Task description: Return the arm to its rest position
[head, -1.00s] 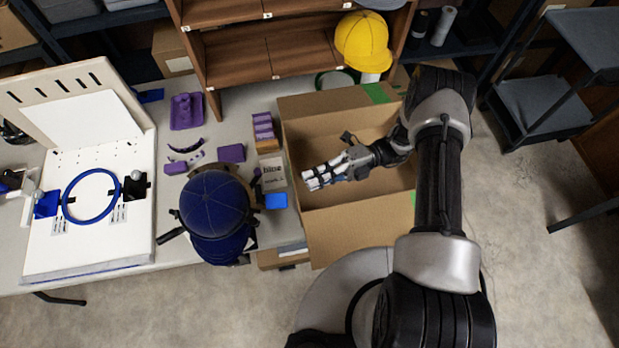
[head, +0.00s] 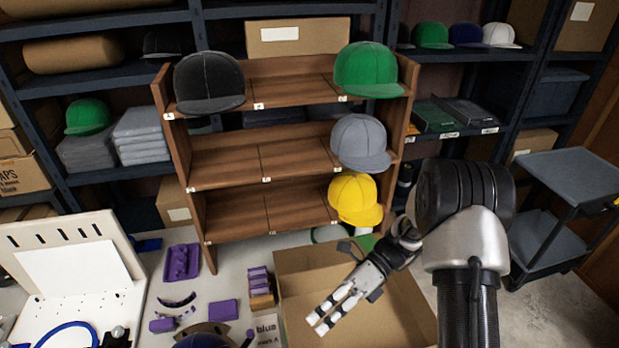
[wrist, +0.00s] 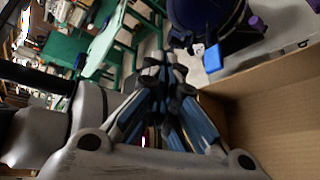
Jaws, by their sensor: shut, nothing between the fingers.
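My gripper (head: 319,323) is shut and empty. In the head view it hangs over the open cardboard box (head: 405,300), with its white fingertips pointing down to the left. My arm rises at the right and bends over toward the gripper. In the wrist view the fingers (wrist: 168,80) lie close together, and the box wall (wrist: 270,100) is at the right. A navy cap (wrist: 205,15) with a blue tab shows at the top of the wrist view.
A wooden cubby shelf (head: 228,162) behind the box holds black, green, grey and yellow caps. A white hooping board (head: 60,312) and purple parts (head: 182,262) lie on the table at left. A grey cart (head: 560,180) stands at right, with floor between it and my arm.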

